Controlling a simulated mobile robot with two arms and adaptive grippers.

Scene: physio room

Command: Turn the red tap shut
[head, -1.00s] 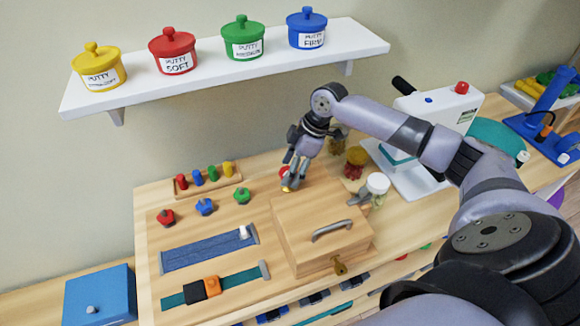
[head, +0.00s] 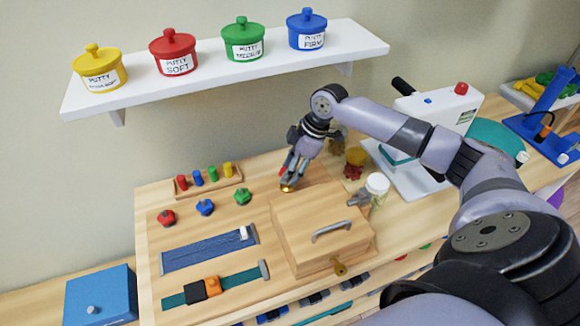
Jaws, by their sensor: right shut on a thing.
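The red tap (head: 282,171) sits at the back of the wooden board, behind the wooden box. Only a sliver of its red handle shows beside my fingers, with a brass-coloured part (head: 287,188) below the fingertips. My right gripper (head: 291,176) reaches down from above and is shut on the tap's handle. The fingers hide most of the tap, so its exact angle cannot be told. My left gripper is not in view.
A lidded wooden box (head: 300,258) with a metal handle stands just in front. Right of the gripper are a yellow-and-red piece (head: 355,156) and a white-capped fitting (head: 377,184). A white shelf (head: 215,83) with putty pots hangs behind. Coloured knobs (head: 205,207) stand left.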

